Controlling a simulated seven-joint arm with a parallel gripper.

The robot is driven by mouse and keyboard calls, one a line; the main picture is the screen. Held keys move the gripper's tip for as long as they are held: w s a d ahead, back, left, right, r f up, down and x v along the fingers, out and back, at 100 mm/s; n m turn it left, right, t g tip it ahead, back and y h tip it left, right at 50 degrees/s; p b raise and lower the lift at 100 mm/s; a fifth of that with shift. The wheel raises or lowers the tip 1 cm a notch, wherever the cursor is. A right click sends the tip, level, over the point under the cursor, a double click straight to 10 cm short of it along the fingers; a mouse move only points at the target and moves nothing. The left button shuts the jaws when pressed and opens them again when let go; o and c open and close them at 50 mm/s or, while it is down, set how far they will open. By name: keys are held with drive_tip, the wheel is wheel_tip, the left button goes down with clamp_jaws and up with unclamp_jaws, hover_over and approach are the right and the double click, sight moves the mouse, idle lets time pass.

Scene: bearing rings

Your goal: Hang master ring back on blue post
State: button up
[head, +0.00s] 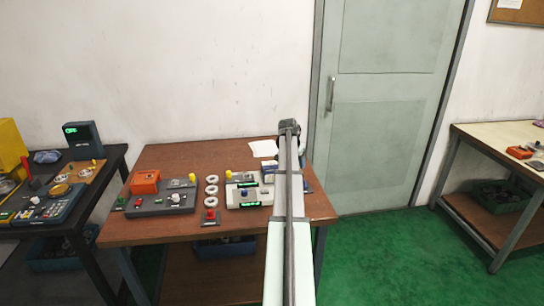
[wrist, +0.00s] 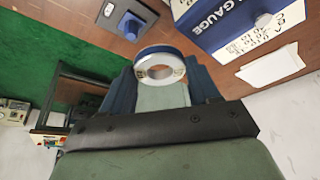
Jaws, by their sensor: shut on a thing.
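In the wrist view my gripper (wrist: 161,88) is shut on the master ring (wrist: 160,58), a pale ring with a blue outer band and printing on its face. The ring sits between the two blue fingers with its open hole facing the camera. The blue post (wrist: 130,25) stands on a small grey plate on the brown table, up and left of the ring in this view. The ring is apart from the post in the picture; the height between them is hard to judge. In the head view my arm hides the gripper and ring.
A blue gauge box (wrist: 225,22) stands close to the post, with a white paper (wrist: 270,65) beside it. On the brown table (head: 160,155), several pale rings (head: 211,190) and grey devices (head: 167,201) lie left of my arm. A door (head: 385,110) is behind.

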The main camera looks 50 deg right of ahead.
drive_tip(key=s, duration=0.2)
drive_tip(key=f, duration=0.1)
drive_tip(key=shift+s+d+m, duration=0.3)
drive_tip(key=shift+s+d, duration=0.1)
drive_tip(key=shift+s+d+f+m+g, duration=0.1)
drive_tip(key=shift+s+m+g, duration=0.4)
drive_tip(key=shift+m, duration=0.8)
drive_tip(key=shift+f, duration=0.2)
drive_tip(key=shift+f, duration=1.8)
drive_tip(key=shift+f, duration=1.7)
drive_tip(key=o, duration=1.4)
